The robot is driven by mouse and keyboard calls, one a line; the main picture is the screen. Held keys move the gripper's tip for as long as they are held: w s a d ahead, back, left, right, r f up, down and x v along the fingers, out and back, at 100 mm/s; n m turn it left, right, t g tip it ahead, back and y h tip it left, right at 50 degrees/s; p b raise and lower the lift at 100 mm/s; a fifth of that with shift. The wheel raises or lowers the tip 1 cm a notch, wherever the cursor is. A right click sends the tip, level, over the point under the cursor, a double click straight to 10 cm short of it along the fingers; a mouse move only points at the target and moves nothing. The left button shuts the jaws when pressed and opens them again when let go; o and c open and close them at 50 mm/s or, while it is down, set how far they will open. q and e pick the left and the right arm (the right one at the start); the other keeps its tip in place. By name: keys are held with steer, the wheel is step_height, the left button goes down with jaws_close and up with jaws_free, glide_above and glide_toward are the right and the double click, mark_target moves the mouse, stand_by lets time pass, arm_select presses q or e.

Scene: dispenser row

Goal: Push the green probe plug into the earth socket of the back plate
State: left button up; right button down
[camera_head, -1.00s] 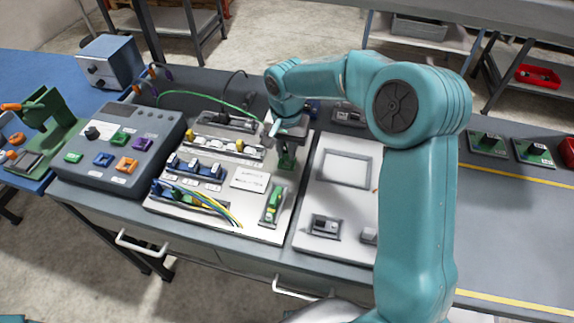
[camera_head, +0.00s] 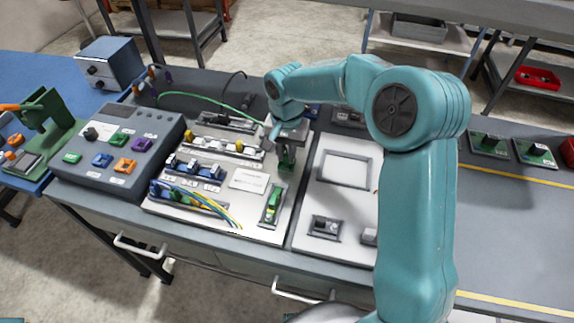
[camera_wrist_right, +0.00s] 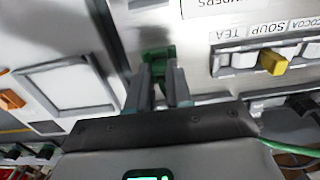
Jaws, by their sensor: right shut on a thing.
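My right gripper (camera_head: 287,152) points down over the right part of the pale back plate (camera_head: 240,208). It is shut on the green probe plug, whose green body shows between the fingers in the right wrist view (camera_wrist_right: 158,54). A green cable (camera_head: 205,97) runs from the left to my right wrist. The plug's tip is hidden, so I cannot tell whether it is in a socket. I cannot make out the earth socket. My left gripper is out of view.
A grey control box (camera_head: 118,150) with coloured blocks stands to the left. Blue terminals (camera_head: 196,172) with several wires sit on the plate's left half. A panel with a square frame (camera_head: 345,168) lies to the right, partly behind my right arm.

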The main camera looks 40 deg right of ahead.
stand_by(0.4)
steer(key=c, duration=0.8)
jaws_free()
steer(key=shift+o, duration=0.2)
step_height(320, 180, up, 7)
steer(key=p, duration=0.5)
step_height(320, 180, up, 16)
steer(key=shift+r, duration=0.15)
